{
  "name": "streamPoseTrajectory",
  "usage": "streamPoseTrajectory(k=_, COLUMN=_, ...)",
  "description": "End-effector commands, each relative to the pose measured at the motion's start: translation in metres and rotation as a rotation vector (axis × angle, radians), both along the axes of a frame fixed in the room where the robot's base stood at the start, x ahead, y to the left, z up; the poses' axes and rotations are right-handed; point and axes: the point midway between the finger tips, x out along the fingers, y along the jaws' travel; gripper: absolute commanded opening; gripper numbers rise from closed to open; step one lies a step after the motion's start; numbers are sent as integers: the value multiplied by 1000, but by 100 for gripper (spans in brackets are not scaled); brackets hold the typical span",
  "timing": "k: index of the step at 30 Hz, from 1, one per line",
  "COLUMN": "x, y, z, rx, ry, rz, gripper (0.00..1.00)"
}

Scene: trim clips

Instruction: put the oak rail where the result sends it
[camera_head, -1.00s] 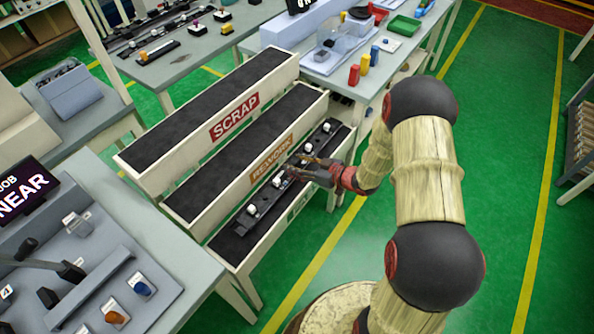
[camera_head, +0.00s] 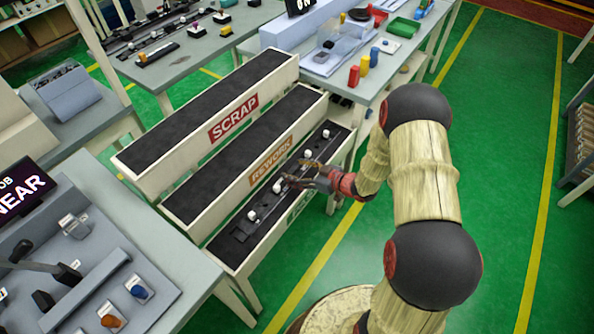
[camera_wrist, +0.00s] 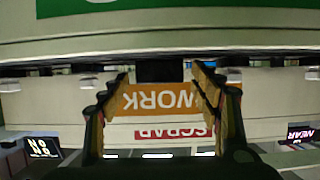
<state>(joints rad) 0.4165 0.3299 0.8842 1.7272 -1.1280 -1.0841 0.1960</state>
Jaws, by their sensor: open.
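The rail (camera_head: 265,205) is a long dark bar with several white clips along it; no oak colour shows. It lies lengthwise in the front tray (camera_head: 256,254), whose green label is partly hidden. My gripper (camera_head: 296,172) is over the middle of the rail, its fingers open. In the wrist view my gripper (camera_wrist: 160,80) has its two fingers spread on either side of a dark block (camera_wrist: 160,70). I cannot tell whether they touch it. The rework tray (camera_head: 195,215) and the scrap tray (camera_head: 150,180) lie behind, both empty.
A side table at the left holds a fixture with a lever (camera_head: 40,265) and a screen (camera_head: 22,190) whose visible text ends in "NEAR". The back table carries red, yellow and blue cylinders (camera_head: 362,66) and a green tray (camera_head: 404,27). Green floor is free at the right.

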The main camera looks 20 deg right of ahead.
Motion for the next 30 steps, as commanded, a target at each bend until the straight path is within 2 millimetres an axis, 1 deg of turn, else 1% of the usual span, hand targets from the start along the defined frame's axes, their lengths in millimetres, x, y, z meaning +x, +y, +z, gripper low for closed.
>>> streamPoseTrajectory(k=4, x=0, y=0, z=0, rx=0, ry=0, rz=0, gripper=63)
streamPoseTrajectory(k=8, x=-2, y=-2, z=5, rx=0, ry=0, rz=-1, gripper=63)
streamPoseTrajectory(k=11, x=-11, y=-10, z=10, rx=1, ry=2, rz=-4, gripper=63)
streamPoseTrajectory(k=22, x=-67, y=-50, z=40, rx=0, ry=0, rz=-4, gripper=63)
streamPoseTrajectory(k=27, x=-83, y=-61, z=47, rx=0, ry=0, rz=-2, gripper=63)
streamPoseTrajectory(k=30, x=-87, y=-65, z=49, rx=-4, ry=0, rz=-2, gripper=63)
